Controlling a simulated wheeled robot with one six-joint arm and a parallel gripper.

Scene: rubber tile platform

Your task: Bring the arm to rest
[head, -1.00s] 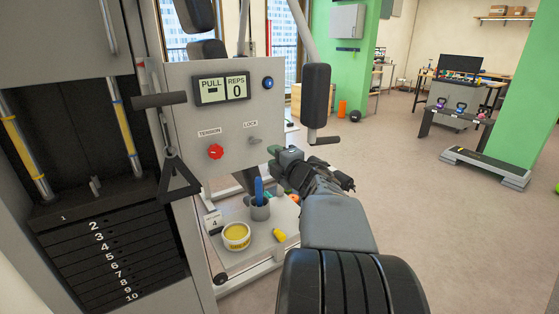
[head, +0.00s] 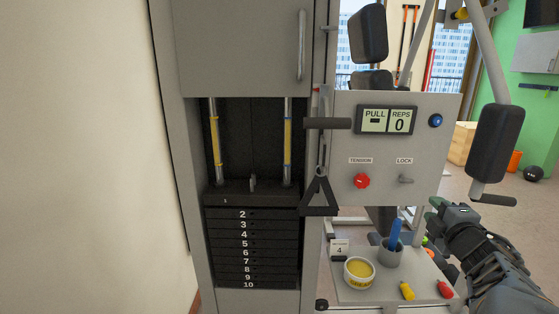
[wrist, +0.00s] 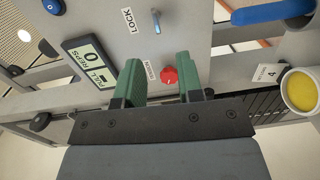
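My gripper (head: 442,208) is at the right of the head view, just right of and below the lock lever (head: 405,180) in the picture. In the wrist view my gripper (wrist: 157,76) shows two green fingers spread apart, with nothing between them. The panel with the red tension knob (wrist: 170,77) shows beyond the fingers. My arm runs off the lower right corner of the head view.
A weight stack (head: 250,245) stands left of the grey panel (head: 385,140). A black triangular handle (head: 319,195) hangs between them. A padded arm (head: 494,140) hangs at the right.

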